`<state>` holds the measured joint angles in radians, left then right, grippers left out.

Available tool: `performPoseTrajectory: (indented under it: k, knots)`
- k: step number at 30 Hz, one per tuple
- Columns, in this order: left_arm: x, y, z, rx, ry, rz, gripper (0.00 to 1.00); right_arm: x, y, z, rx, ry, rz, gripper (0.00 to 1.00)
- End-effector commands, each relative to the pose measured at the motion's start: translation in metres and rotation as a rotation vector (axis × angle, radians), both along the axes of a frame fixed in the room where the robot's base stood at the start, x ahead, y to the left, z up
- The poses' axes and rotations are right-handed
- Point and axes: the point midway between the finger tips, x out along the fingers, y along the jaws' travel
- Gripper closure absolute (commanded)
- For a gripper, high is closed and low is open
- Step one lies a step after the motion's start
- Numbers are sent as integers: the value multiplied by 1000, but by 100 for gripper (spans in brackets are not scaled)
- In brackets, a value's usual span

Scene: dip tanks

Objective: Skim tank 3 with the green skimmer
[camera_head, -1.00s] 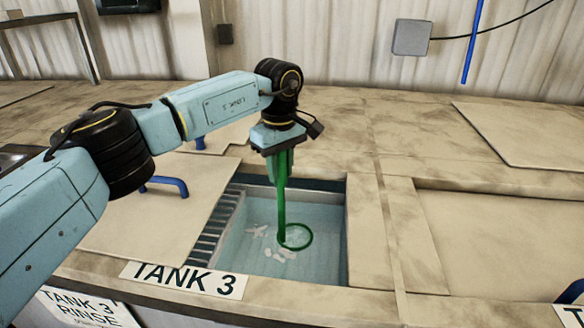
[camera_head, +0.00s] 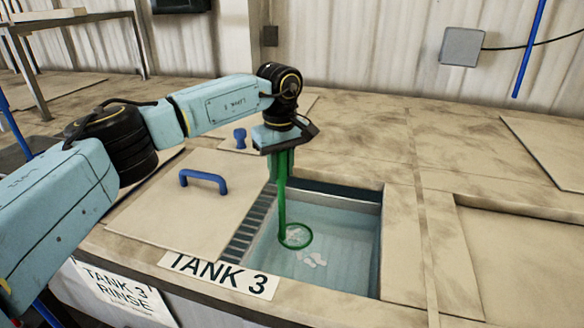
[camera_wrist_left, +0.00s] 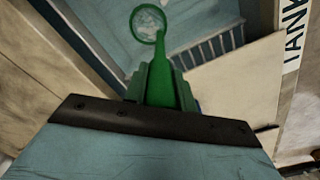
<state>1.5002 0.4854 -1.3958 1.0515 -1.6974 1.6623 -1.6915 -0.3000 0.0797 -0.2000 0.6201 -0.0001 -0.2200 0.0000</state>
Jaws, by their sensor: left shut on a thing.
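My left gripper (camera_head: 283,160) is shut on the green skimmer (camera_head: 281,205) and holds it upright, hoop down, over the open tank 3 (camera_head: 340,245). The hoop (camera_head: 295,237) is at the left part of the tank's water, with white flakes (camera_head: 312,259) in and just beside it. Whether the hoop is under the surface I cannot tell. In the left wrist view the skimmer (camera_wrist_left: 165,80) runs out from the jaws, and white bits show within its hoop (camera_wrist_left: 148,23). My right gripper is not in view.
The tank 3 lid (camera_head: 180,215) with a blue handle lies left of the opening. A slatted rack (camera_head: 255,225) lines the tank's left side. The TANK 3 label (camera_head: 220,275) is on the front edge. Another covered tank (camera_head: 530,265) lies to the right.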

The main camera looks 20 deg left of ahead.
Motion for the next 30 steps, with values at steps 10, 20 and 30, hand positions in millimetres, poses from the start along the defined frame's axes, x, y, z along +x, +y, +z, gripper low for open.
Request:
performPoseTrajectory:
  k: [10,20,30]
  knots:
    - [-1,26,1,-1,-2,-1,100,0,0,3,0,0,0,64]
    - [-14,21,2,-2,-2,-3,100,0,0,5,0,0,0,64]
    - [-41,5,1,-3,-2,-3,100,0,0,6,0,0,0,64]
